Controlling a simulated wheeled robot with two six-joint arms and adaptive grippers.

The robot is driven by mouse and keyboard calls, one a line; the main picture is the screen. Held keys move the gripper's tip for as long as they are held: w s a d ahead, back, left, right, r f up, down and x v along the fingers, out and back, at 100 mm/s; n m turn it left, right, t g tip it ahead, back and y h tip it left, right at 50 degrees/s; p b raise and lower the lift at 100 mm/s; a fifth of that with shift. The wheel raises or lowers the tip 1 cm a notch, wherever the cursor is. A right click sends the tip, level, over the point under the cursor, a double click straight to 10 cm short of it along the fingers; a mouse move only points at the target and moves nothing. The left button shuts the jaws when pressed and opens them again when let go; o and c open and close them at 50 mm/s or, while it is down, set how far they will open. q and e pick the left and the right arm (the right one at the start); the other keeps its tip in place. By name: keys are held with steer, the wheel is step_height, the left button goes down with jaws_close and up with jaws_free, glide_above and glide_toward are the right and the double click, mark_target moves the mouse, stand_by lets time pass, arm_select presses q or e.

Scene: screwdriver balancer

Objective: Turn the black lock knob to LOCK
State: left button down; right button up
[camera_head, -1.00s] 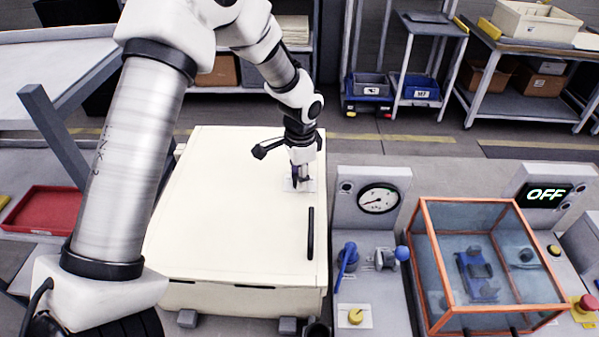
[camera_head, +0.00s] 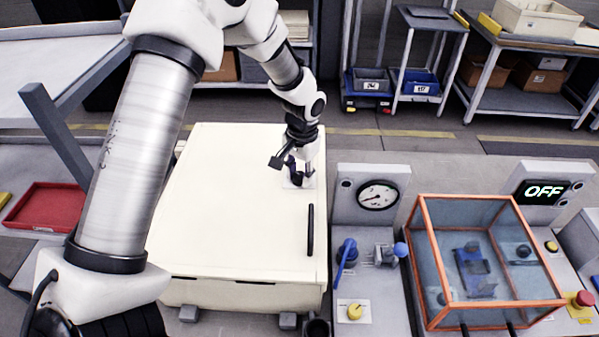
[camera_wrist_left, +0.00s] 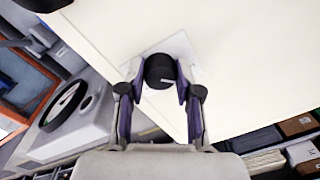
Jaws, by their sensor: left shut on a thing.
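The black lock knob (camera_wrist_left: 159,69) sits on a pale square plate (camera_wrist_left: 182,45) on the cream top of a large box (camera_head: 230,190). In the wrist view it stands between the two fingers of my left gripper (camera_wrist_left: 160,80), which is shut on it. A small light mark shows on the knob's near side. In the head view my left gripper (camera_head: 297,174) points down at the plate near the box's far right corner and mostly covers the knob. The LOCK lettering cannot be read in either view. My right gripper is not in view.
A black bar handle (camera_head: 310,230) stands on the box top, nearer than the knob. To the right are a gauge (camera_head: 378,196), a blue lever (camera_head: 346,258), a yellow knob (camera_head: 355,312) and an orange-framed clear case (camera_head: 424,240). A display (camera_head: 546,193) reads OFF.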

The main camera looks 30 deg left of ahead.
mark_target(301, 177)
arm_select(q)
steer(key=shift+s+f, duration=0.15)
steer(key=shift+s, duration=0.05)
steer(key=c, duration=0.8)
jaws_free()
steer(key=shift+w, duration=0.1)
steer(key=shift+r, duration=0.45)
steer(key=r, duration=1.1)
steer(key=shift+d+r, duration=0.1)
steer(key=shift+d, duration=0.2)
